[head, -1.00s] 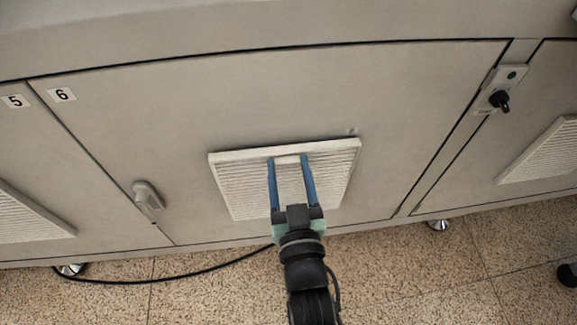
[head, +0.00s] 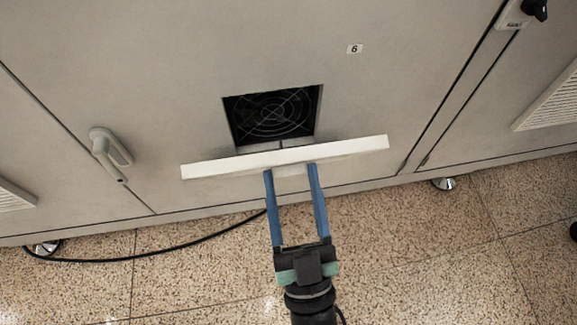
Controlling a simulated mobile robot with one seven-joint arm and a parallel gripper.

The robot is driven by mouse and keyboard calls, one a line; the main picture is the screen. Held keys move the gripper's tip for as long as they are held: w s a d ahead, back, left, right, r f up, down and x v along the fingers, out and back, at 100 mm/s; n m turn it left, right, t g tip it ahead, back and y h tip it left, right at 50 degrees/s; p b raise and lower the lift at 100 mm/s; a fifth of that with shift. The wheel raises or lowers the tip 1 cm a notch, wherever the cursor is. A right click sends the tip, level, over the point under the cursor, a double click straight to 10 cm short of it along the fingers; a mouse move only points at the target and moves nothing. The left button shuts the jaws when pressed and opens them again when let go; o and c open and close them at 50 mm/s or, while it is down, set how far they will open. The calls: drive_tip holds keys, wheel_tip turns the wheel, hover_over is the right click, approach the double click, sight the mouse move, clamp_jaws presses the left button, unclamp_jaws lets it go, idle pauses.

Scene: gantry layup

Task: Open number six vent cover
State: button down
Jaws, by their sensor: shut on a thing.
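The number six vent cover (head: 345,149) is tilted down and out from the cabinet door, seen almost edge-on as a pale bar. Behind and above it a square opening shows a dark fan with a wire guard (head: 272,115). A small "6" label (head: 355,49) is on the door up and right of the opening. My gripper (head: 291,168) has its two blue fingers at the middle of the cover's near edge, shut on the cover. The slatted face of the cover and the exact grip are hidden from this angle.
A door handle (head: 110,155) sticks out at the left. A black rotary switch (head: 535,9) is at the upper right. Another louvred vent (head: 550,103) is on the right-hand door. A black cable (head: 150,249) lies on the speckled floor.

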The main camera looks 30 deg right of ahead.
drive_tip(key=s+a+f+b, duration=0.1)
drive_tip(key=s+f+b, duration=0.2)
drive_tip(key=f+b, duration=0.2)
drive_tip(key=s+a+f+t+b, duration=0.1)
drive_tip(key=s+f+b, duration=0.2)
drive_tip(key=f, duration=0.7)
drive_tip(key=s+f+t+b, duration=0.1)
drive_tip(key=s+f+b, duration=0.2)
drive_tip(key=f+b, duration=0.3)
drive_tip(key=shift+s+a+f+b, duration=0.3)
drive_tip(key=shift+s+a+f, duration=0.1)
drive_tip(key=shift+f, duration=0.8)
drive_tip(key=shift+w, duration=0.1)
drive_tip(key=shift+c, duration=0.8)
unclamp_jaws()
drive_tip(key=p+v, duration=0.1)
drive_tip(key=v, duration=1.2)
drive_tip(key=shift+p, duration=0.35)
